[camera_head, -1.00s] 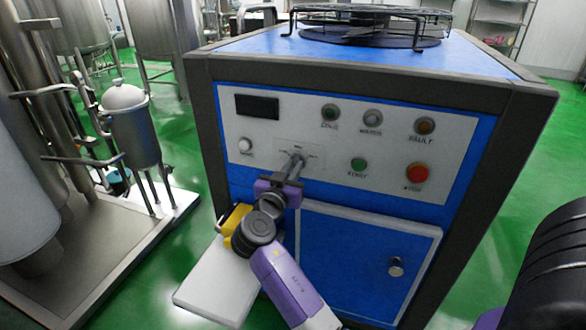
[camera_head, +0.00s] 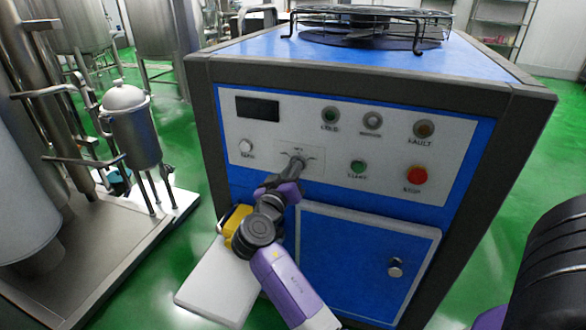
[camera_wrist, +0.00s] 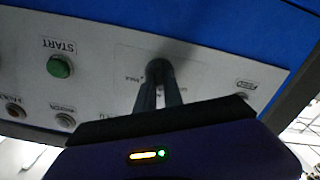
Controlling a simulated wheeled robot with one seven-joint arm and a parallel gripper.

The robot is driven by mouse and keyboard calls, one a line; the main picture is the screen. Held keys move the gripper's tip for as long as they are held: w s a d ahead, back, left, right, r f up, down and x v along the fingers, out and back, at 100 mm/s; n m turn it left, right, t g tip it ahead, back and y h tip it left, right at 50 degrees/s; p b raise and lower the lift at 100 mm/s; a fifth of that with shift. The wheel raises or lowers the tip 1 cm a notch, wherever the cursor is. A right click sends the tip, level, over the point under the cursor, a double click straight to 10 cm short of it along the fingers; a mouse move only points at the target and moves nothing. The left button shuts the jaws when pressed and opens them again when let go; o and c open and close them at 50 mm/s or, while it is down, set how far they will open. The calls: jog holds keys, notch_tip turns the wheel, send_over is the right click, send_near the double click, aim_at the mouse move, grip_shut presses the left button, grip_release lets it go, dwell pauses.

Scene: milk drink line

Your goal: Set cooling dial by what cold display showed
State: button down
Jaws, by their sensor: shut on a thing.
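The cooling dial sits on the white control panel (camera_head: 270,110) of the blue cabinet, largely covered by my gripper (camera_head: 296,164). In the wrist view the dark round dial (camera_wrist: 158,70) shows between and beyond the fingertips of my gripper (camera_wrist: 159,78), which are shut on it. The label plate around the dial carries small markings that are too small or blurred to read. The display (camera_head: 257,107) at the panel's upper left is dark, with no readable figures.
A green START button (camera_head: 358,167) and a red STOP button (camera_head: 416,176) lie right of the dial. Indicator lamps, including the FAULT lamp (camera_head: 424,128), run above. A white button (camera_head: 246,146) is to the left. A cabinet door (camera_head: 365,255) lies below.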

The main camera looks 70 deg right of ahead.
jog(key=shift+w+n+p, duration=0.15)
jog(key=shift+n+p, duration=1.3)
jog(key=shift+n, duration=2.05)
jog(key=shift+f, duration=0.1)
jog(key=c, duration=1.5)
grip_release()
jog(key=shift+o, duration=0.2)
jog(key=a, duration=0.8)
jog(key=shift+s+b, duration=0.3)
jog(key=shift+s, duration=0.05)
jog(key=shift+w+d, duration=0.1)
